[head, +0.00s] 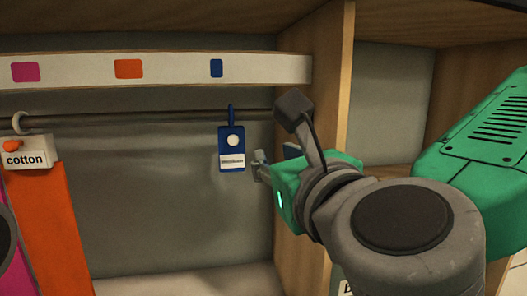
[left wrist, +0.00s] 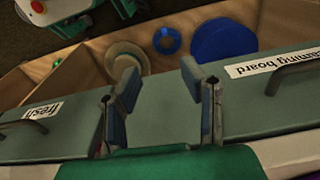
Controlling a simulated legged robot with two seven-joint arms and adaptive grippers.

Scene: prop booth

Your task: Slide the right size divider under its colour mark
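A blue divider (head: 232,145) with a white dot and a small white label hangs by its hook on the rail (head: 170,115). It hangs below the blue mark (head: 216,68) and looks a little to its right. The orange mark (head: 128,68) and magenta mark (head: 25,71) sit farther left on the white strip. My right gripper (head: 269,162) is just right of the blue divider, apparently apart from it; its finger gap is unclear. My left gripper (left wrist: 157,82) is open and empty in the left wrist view, above a bench with drawers.
A white holder labelled "cotton" (head: 27,152) hangs at the rail's left end, above an orange panel (head: 60,225). A wooden upright (head: 318,80) stands behind my right gripper.

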